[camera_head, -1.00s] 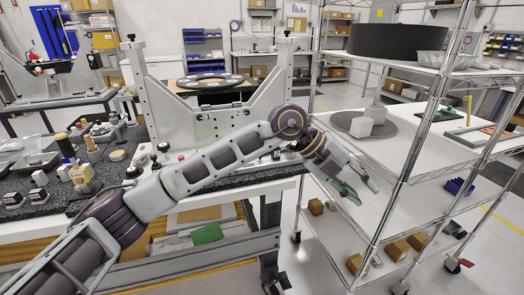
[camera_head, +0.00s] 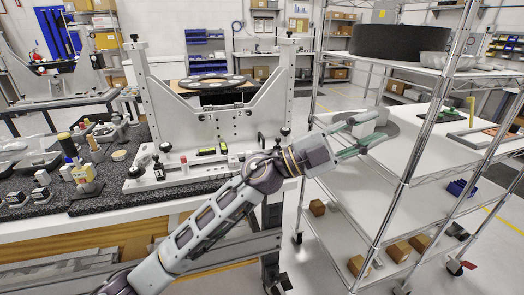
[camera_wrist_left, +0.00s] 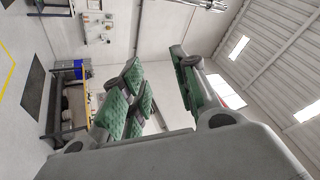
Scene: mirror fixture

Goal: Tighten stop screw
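The white mirror fixture (camera_head: 158,112) stands on the granite table at the left centre of the head view. Black knobs show on it: one on the right post top (camera_head: 289,34), one on the left post top (camera_head: 134,38), one at the lower right (camera_head: 285,131). I cannot tell which is the stop screw. My left gripper (camera_head: 380,133) is to the right of the fixture, over the wire shelf. Its green-padded fingers are apart, with nothing between them; they also show apart in the left wrist view (camera_wrist_left: 160,95). My right gripper is not in view.
The wire shelf rack (camera_head: 398,192) fills the right, with a large black ring (camera_head: 398,41) on its upper shelf. Small tools and blocks crowd the granite table (camera_head: 112,185) at the left. A ring-shaped plate (camera_head: 212,80) shows behind the fixture.

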